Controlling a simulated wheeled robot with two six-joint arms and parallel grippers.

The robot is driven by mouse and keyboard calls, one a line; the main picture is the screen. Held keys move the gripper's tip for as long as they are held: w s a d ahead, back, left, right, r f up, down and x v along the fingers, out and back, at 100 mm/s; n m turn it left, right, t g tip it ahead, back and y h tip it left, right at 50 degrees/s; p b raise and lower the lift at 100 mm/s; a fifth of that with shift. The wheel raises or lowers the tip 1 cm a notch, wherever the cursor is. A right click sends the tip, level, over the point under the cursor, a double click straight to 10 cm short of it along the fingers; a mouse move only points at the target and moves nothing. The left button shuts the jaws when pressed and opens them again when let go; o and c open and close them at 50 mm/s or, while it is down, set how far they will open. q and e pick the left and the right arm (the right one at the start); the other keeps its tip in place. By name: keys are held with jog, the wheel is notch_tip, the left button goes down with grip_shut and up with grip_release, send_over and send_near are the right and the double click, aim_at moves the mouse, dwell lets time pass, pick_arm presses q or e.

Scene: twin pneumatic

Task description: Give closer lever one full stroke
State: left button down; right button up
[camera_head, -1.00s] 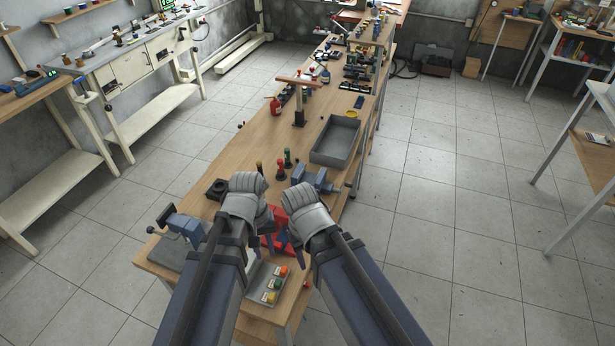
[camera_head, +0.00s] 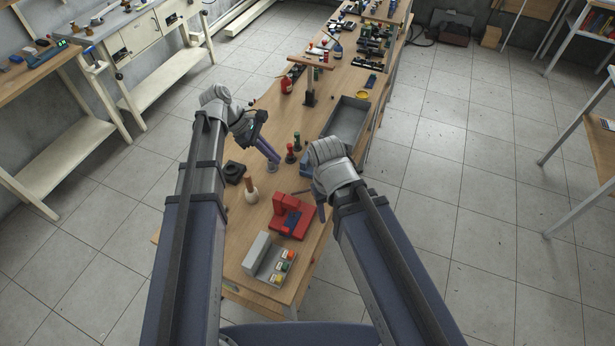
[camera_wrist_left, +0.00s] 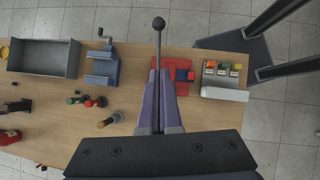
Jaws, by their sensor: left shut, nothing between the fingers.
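A red device (camera_head: 290,216) stands on the near part of the workbench; it also shows in the left wrist view (camera_wrist_left: 168,76). In that view a thin rod with a black ball end (camera_wrist_left: 158,23) runs along the fingers; I cannot tell what it is attached to. My left gripper (camera_head: 274,158) is shut and empty, held above the bench beyond the red device. Its purple fingers overlap the red device in the left wrist view (camera_wrist_left: 159,74). My right gripper (camera_head: 320,208) hangs right of the red device, its jaw opening unclear. No lever stands out clearly in the head view.
A panel with coloured buttons (camera_head: 270,262) lies on the near end of the workbench (camera_head: 225,245). Several small upright pieces, a black block (camera_head: 234,172) and a blue vise (camera_wrist_left: 102,68) stand around. A grey tray (camera_head: 346,122) lies farther back.

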pick_arm(q)
jog(key=b, duration=0.9)
send_over(306, 191)
notch_tip(306, 191, down, 9)
jog(key=shift+s, duration=0.15)
jog(key=shift+d, duration=0.1)
jog(key=shift+f, duration=0.1)
